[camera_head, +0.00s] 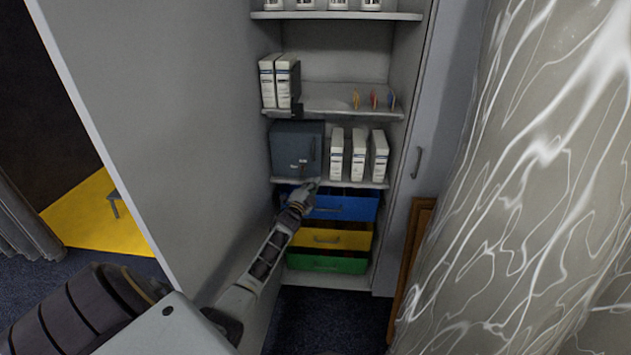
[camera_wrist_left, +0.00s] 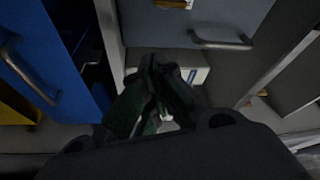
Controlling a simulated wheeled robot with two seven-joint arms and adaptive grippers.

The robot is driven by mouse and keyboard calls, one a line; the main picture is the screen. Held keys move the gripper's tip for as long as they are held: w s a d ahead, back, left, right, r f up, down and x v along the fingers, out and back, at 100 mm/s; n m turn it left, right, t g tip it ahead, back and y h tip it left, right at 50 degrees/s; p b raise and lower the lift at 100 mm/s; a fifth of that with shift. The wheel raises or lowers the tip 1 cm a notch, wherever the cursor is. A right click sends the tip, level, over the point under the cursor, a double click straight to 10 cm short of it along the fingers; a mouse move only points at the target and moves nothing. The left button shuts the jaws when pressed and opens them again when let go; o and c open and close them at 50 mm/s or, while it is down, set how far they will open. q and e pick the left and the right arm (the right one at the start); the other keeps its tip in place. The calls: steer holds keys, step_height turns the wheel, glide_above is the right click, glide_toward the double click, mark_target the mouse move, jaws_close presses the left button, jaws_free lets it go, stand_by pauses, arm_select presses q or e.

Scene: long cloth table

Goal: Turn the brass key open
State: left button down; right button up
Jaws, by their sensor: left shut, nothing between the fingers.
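A small blue-grey box (camera_head: 290,142) with a vertical handle stands on the lower shelf, its door apparently shut. In the left wrist view its door (camera_wrist_left: 185,28) and handle (camera_wrist_left: 222,42) are at the top. A small pale brass-coloured part (camera_wrist_left: 173,3) on that door is cut off by the top edge; I cannot tell if it is the key or how it is turned. My left gripper (camera_head: 313,184) is shut and empty, just below and in front of the box at shelf height. In the wrist view its fingers (camera_wrist_left: 165,65) meet below the door.
White binders (camera_head: 357,155) stand right of the box. The blue drawer (camera_head: 345,206) below is pulled out near my left gripper; yellow (camera_head: 330,237) and green (camera_head: 327,262) drawers lie beneath. Small coloured tags (camera_head: 374,99) are on the shelf above. A patterned column (camera_head: 530,180) fills the right.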

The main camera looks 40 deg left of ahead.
arm_select(q)
steer(key=v, duration=0.6)
steer(key=shift+r+p, duration=0.4)
steer(key=shift+r, duration=0.05)
arm_select(e)
steer(key=shift+s+d+f, duration=0.1)
steer(key=shift+s+f, duration=0.1)
steer(key=shift+s, duration=0.3)
steer(key=shift+s+d+f, duration=0.1)
steer(key=shift+s+f, duration=0.1)
steer(key=shift+s, duration=0.3)
steer(key=shift+w+d, duration=0.25)
